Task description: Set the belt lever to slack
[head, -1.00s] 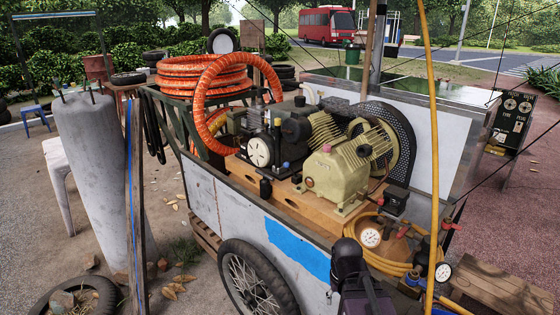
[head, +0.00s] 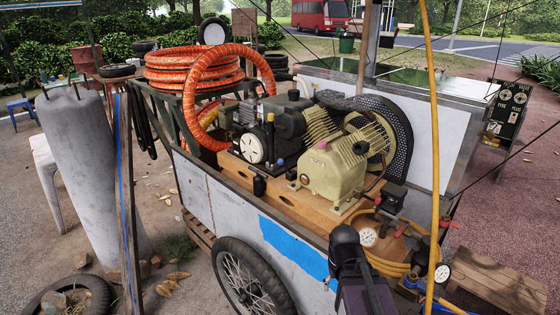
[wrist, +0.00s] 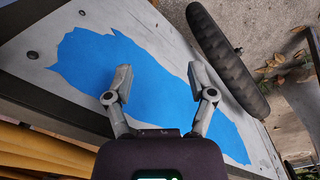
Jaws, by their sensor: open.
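The compressor cart carries a cream compressor (head: 335,172), a belt wheel behind a black mesh guard (head: 402,140), and a dark engine (head: 290,122) with a white round face on a wooden deck (head: 290,195). I cannot tell which part is the belt lever or how it is set. A black knob (head: 259,187) stands at the deck's front edge, and a small blue-topped part (head: 280,163) stands by the engine. My gripper (wrist: 162,88) is open and empty in the wrist view, in front of the blue patch (wrist: 100,70) on the cart's side panel. My dark arm (head: 347,255) shows low in the head view.
Yellow hose (head: 385,267), a pressure gauge (head: 368,237) and red-handled valves (head: 446,224) crowd the cart's right end. A yellow upright pipe (head: 433,140) stands in front there. Orange coiled hose (head: 195,75) lies at left. The cart's wheel (head: 250,275) sticks out below.

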